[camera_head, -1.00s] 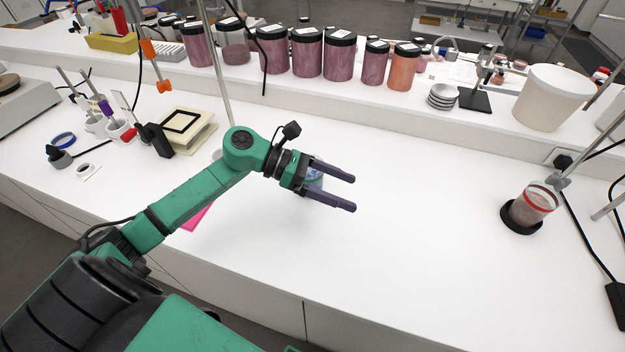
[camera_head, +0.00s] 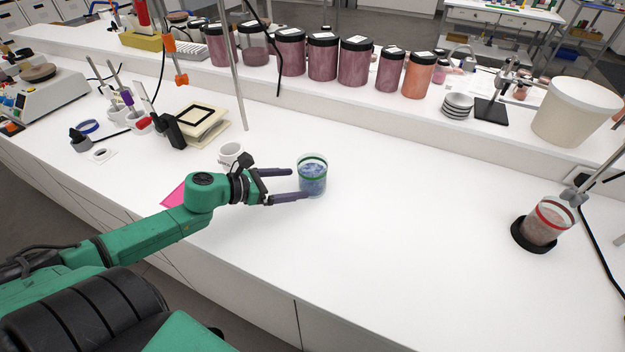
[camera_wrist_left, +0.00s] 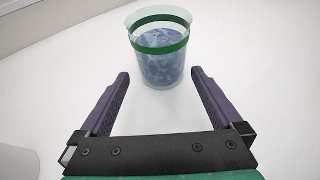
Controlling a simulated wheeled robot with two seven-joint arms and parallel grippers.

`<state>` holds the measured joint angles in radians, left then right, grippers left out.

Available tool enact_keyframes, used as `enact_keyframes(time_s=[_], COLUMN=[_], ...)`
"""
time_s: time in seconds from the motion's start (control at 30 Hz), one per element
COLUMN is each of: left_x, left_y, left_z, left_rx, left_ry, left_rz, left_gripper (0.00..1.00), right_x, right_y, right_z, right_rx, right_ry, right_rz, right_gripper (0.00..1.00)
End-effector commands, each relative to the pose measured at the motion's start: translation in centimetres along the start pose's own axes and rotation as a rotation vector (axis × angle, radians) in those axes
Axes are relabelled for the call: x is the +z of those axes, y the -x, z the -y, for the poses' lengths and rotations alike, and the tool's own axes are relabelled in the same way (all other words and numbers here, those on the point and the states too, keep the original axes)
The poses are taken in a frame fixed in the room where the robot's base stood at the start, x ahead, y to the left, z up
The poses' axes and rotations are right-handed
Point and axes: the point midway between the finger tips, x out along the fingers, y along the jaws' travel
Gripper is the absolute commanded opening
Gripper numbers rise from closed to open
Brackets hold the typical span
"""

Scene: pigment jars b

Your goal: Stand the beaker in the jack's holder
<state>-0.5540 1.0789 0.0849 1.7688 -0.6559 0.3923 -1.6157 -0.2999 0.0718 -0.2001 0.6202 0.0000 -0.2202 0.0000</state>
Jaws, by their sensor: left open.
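A clear beaker (camera_head: 312,178) with a green band and blue contents stands upright on the white bench, just ahead of my left gripper (camera_head: 299,184). In the left wrist view the beaker (camera_wrist_left: 162,60) is centred at the open fingertips (camera_wrist_left: 160,74), with its lower part seen between them; whether the fingers touch it I cannot tell. A second beaker (camera_head: 546,222), red-banded with reddish contents, stands in a black round base (camera_head: 531,238) at the right. I cannot make out for sure which thing is the jack's holder. My right gripper is not in view.
A white mug (camera_head: 230,153) stands close behind my left gripper. A thin upright rod (camera_head: 232,75) rises behind the mug. Several dark-lidded jars (camera_head: 355,62) line the raised back ledge. The bench between the two beakers is clear.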

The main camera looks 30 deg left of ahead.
Motion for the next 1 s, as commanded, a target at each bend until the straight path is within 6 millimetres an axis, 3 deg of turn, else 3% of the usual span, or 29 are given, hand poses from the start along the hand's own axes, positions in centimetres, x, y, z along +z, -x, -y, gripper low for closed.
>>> enact_keyframes(time_s=[0.47,0.73,0.77,1.0], left_x=[0.2,0.0,0.0,0.1], left_y=[-5.2,-5.6,-5.6,-5.6], left_z=[0.1,0.2,0.2,0.2], left_rx=[0.001,0.0,-0.001,-0.001], left_ry=[0.001,0.0,0.0,0.0], left_rz=[0.002,-0.001,-0.001,0.001], left_gripper=[1.0,1.0,0.92,0.01], right_x=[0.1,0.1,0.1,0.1], right_y=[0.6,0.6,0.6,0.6], right_z=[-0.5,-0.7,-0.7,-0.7], right_rx=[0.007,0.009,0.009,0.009], right_ry=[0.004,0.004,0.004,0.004], right_rz=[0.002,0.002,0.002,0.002], right_gripper=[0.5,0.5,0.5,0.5])
